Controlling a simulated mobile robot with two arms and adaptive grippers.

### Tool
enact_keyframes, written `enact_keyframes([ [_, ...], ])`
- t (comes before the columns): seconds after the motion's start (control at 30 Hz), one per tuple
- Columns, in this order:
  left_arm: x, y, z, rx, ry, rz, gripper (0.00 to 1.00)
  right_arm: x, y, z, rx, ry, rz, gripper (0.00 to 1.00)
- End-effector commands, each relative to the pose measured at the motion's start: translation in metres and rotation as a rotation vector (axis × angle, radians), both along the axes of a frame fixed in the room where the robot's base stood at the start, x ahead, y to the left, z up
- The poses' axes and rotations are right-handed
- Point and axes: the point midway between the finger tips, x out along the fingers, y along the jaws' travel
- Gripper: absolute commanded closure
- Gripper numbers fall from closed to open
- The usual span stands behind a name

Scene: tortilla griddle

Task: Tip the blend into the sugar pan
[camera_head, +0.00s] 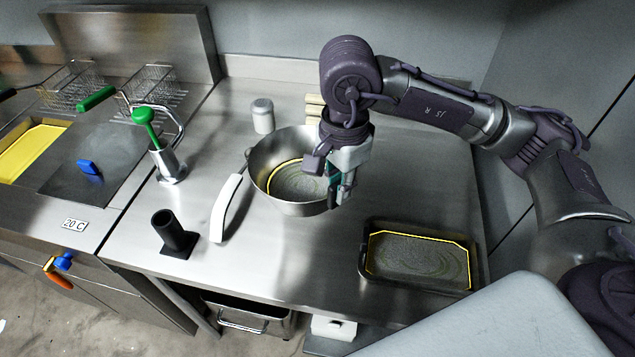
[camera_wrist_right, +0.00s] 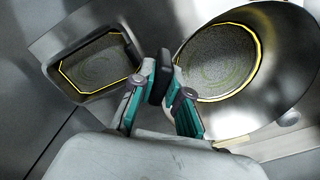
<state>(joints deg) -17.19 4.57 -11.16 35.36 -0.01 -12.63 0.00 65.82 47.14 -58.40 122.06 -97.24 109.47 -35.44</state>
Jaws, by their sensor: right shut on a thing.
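A round steel bowl (camera_head: 258,176) stands on the steel counter and holds a grey, grainy fill ringed by a yellow line. It also shows at the right in the right wrist view (camera_wrist_right: 285,88). A dark rectangular pan (camera_head: 420,286) with a similar grey fill and yellow outline sits at the counter's front right; it shows at the left in the right wrist view (camera_wrist_right: 58,78). No label tells which holds blend or sugar. My right gripper (camera_head: 343,190) is at the bowl's right rim, shut on a black handle (camera_wrist_right: 158,76) there. My left gripper is out of view.
A white shaker (camera_head: 262,115) stands behind the bowl. A white curved handle (camera_head: 228,207) and a black cylinder holder (camera_head: 172,233) are left of it. A green-handled tool (camera_head: 148,125) stands near the griddle (camera_head: 95,160). Counter between bowl and pan is bare.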

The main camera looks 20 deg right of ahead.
Motion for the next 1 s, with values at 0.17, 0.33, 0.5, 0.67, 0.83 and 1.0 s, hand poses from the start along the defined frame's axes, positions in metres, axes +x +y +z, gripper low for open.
enact_keyframes([
  [0.17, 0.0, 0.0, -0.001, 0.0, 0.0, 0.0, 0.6, -0.003, -0.001, 0.001, 0.0, 0.005, -0.486, 1.0],
  [0.33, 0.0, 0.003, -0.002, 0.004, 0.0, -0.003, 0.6, -0.004, -0.003, 0.002, -0.001, 0.005, -0.794, 1.0],
  [0.5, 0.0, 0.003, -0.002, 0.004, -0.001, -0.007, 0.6, -0.004, -0.004, 0.002, -0.001, 0.005, -0.919, 1.0],
  [0.67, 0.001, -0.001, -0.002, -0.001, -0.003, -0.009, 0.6, -0.004, -0.004, 0.003, -0.001, 0.005, -0.929, 1.0],
  [0.83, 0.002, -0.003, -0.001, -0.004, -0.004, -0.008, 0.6, -0.003, -0.003, 0.002, -0.001, 0.006, -0.928, 1.0],
  [1.0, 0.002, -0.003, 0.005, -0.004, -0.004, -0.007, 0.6, 0.017, 0.007, -0.011, -0.002, 0.013, -0.928, 1.0],
])
